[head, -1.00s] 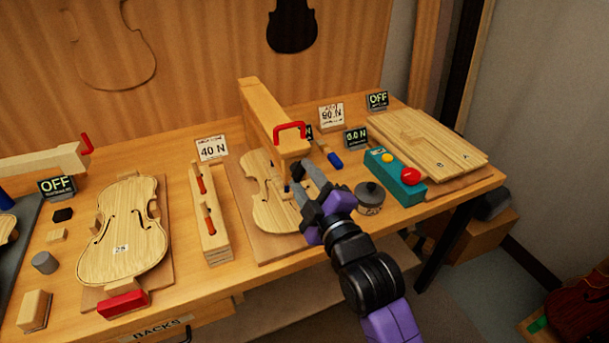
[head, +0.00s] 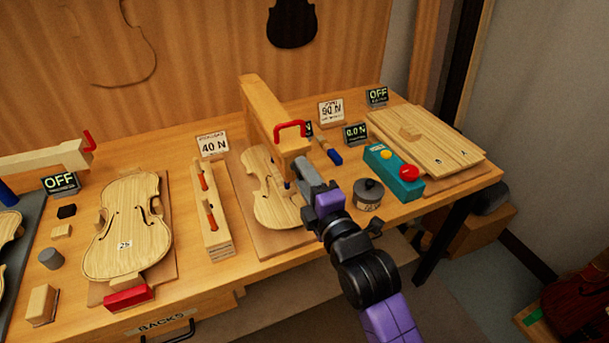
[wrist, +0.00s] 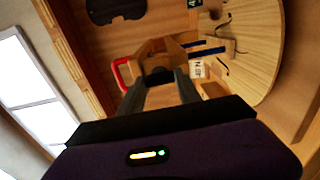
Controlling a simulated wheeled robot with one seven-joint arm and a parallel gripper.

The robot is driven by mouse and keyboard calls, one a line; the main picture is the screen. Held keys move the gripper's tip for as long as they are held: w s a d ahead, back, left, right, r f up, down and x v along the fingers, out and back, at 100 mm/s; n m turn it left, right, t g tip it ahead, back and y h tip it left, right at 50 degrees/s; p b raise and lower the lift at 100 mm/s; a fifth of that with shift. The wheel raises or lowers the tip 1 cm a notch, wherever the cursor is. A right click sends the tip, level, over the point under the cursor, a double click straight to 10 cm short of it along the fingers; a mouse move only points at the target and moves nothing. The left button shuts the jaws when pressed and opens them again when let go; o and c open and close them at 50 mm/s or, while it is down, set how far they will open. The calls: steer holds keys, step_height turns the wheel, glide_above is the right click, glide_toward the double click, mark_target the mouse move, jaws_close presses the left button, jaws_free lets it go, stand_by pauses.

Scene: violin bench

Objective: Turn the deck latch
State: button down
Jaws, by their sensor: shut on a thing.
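A wooden beam (head: 262,112) with a red handle (head: 290,126) stands over a violin plate (head: 266,190) on the bench. A small dark part at the beam's front end, low down, looks like the deck latch; it shows between the fingers in the wrist view (wrist: 158,76). My gripper (head: 305,172) is at that front end, below and right of the red handle. Its fingers are shut on the dark part and hide most of it in the head view. In the wrist view my gripper (wrist: 160,88) points at the beam's end, with the red handle to its left.
Right of my gripper are a round dark tin (head: 368,192) and a teal box (head: 392,174) with yellow and red buttons. A blue-handled tool (head: 334,155) lies behind. A wooden block with orange-red pieces (head: 212,212) stands left of the violin plate, close to it.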

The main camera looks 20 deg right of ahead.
stand_by(0.3)
steer(key=c, duration=0.8)
jaws_free()
steer(key=shift+c, duration=0.2)
steer(key=s+b, duration=0.1)
steer(key=s, duration=0.7)
